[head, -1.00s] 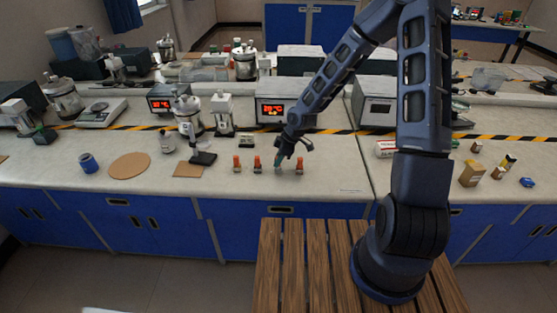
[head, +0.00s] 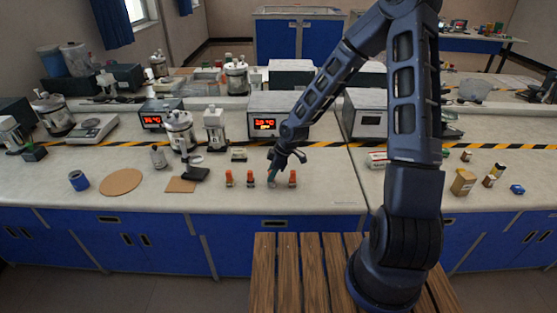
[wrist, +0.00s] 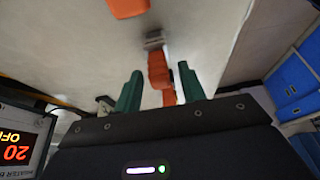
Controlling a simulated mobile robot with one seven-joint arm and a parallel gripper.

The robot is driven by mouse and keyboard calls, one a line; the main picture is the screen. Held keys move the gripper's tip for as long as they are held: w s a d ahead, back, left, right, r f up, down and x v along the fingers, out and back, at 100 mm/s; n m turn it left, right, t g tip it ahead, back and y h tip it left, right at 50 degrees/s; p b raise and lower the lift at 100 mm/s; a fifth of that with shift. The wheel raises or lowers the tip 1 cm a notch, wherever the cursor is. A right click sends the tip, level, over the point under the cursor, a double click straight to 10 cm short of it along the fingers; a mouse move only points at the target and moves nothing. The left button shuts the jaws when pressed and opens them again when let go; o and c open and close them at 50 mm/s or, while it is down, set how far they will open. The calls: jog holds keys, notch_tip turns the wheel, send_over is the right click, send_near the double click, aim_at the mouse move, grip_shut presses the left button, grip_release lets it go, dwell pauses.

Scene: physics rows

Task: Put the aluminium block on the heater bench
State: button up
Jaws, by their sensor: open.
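My gripper (head: 273,181) is open, low over the front of the bench, among a row of small orange pieces (head: 250,178). In the wrist view its two green fingers (wrist: 160,88) stand apart. Orange pieces (wrist: 158,70) show in the gap between them, beyond the palm. A small grey piece (wrist: 154,38) shows at the end of one; I cannot tell whether it is the aluminium block. A box with a red display (head: 265,124) stands behind the gripper. In the wrist view a display panel (wrist: 15,145) reads 20 and partly "HEATER B".
A second red-display box (head: 152,120) stands farther left. Glass vessels (head: 178,130) and a dark stand (head: 195,174) are left of the gripper. A round brown mat (head: 121,182) and a blue cup (head: 78,181) lie farther left.

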jog(key=v, duration=1.1)
jog(key=shift+r, duration=0.15)
jog(key=shift+d, duration=0.15)
jog(key=shift+d, duration=0.1)
jog(key=s+d+r+m+t+h, duration=0.1)
jog(key=s+d+r+m+h, duration=0.15)
jog(key=d+r+m, duration=0.4)
jog(key=s+d+r+m+t+h, duration=0.1)
jog(key=s+d+r+m+h, duration=0.2)
jog(key=d, duration=0.6)
jog(key=s+d+r+m+t+y, duration=0.1)
jog(key=s+d+r+m+t, duration=0.1)
jog(key=s+d+r+m, duration=0.6)
jog(key=s+d+r, duration=0.3)
jog(key=s+r, duration=0.2)
jog(key=r, duration=0.2)
jog(key=shift+s+t, duration=0.3)
